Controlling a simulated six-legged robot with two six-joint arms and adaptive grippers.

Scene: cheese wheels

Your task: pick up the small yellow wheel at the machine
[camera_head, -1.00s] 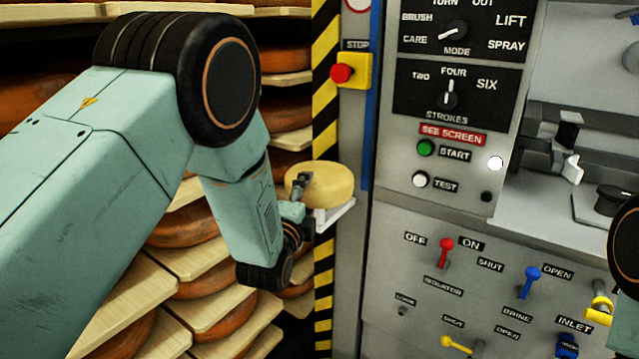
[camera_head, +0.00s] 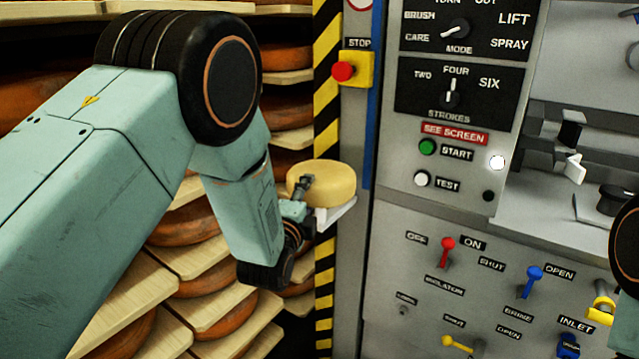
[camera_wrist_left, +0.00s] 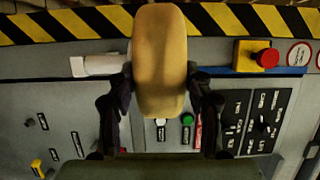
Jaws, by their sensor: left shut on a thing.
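The small yellow wheel (camera_head: 330,184) is at the left edge of the machine (camera_head: 400,290), by a small white shelf (camera_head: 335,214). My left gripper (camera_head: 304,188) is shut on the wheel from its near left side. In the left wrist view the wheel (camera_wrist_left: 160,60) fills the space between the two dark fingers (camera_wrist_left: 160,100), one on each side. The white shelf (camera_wrist_left: 95,65) shows to the left of the wheel there. I cannot tell whether the wheel still touches the shelf. My right gripper is not seen; only a dark rounded part shows at the right edge.
A rack of wooden boards (camera_head: 215,310) with several orange-brown wheels (camera_head: 190,232) stands left, behind my left arm. A yellow-black striped post (camera_head: 324,120) and a red stop button (camera_head: 343,72) are close to the wheel. Levers and knobs cover the machine front.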

